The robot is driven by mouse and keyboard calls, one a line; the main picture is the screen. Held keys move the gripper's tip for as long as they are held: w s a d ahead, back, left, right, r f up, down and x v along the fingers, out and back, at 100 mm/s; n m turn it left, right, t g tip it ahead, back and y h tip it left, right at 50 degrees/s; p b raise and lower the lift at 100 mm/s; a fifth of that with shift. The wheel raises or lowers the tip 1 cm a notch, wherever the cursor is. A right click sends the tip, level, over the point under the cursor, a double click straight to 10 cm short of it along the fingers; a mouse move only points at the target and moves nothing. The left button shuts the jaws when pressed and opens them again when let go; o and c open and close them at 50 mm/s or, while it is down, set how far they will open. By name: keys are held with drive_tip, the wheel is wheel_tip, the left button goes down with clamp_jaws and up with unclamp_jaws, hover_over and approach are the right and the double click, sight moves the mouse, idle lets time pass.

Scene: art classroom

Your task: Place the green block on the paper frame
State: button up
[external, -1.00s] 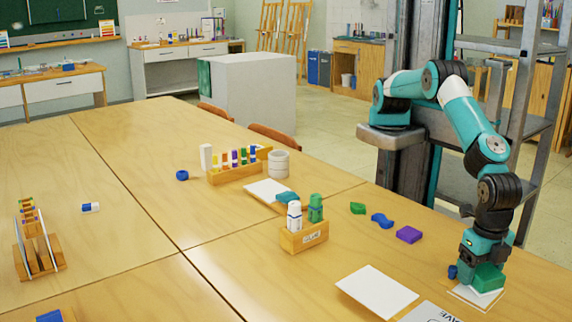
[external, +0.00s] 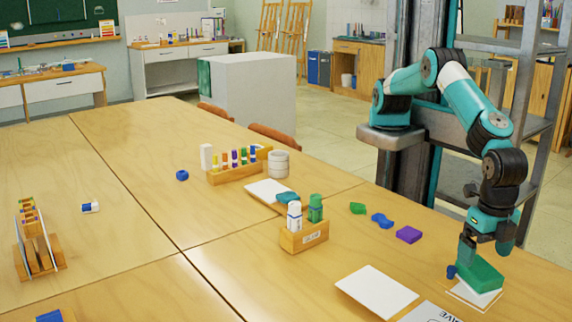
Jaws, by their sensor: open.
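The green block (external: 482,274) lies on the white paper frame (external: 466,296) at the table's right edge. The frame's white middle and thin outline show in front of the block. My gripper (external: 487,249) is open just above the block, pointing down. One finger is at the block's left side and the other is at the upper right. I cannot tell whether the left finger touches the block.
A small blue piece (external: 451,272) sits left of the block. A purple block (external: 408,235), a blue wavy piece (external: 382,220) and a green piece (external: 357,208) lie farther left. A white sheet (external: 376,291) and a wooden glue holder (external: 304,238) are nearby.

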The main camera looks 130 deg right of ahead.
sight(481, 267)
wheel_tip(481, 267, up, 7)
drive_tip(key=d+r+m+y, duration=0.1)
drive_tip(key=d+r+m, duration=0.1)
drive_tip(key=d+r, duration=0.65)
drive_tip(key=d+r+m+y, duration=0.1)
drive_tip(key=d+r, duration=0.2)
drive_tip(key=d, duration=1.1)
drive_tip(key=s+d+m+y, duration=0.2)
drive_tip(key=s+d+m, duration=0.1)
drive_tip(key=s+d, duration=1.1)
drive_tip(key=shift+s+d+m, duration=0.15)
drive_tip(key=shift+s+m, duration=0.15)
drive_tip(key=shift+s, duration=0.35)
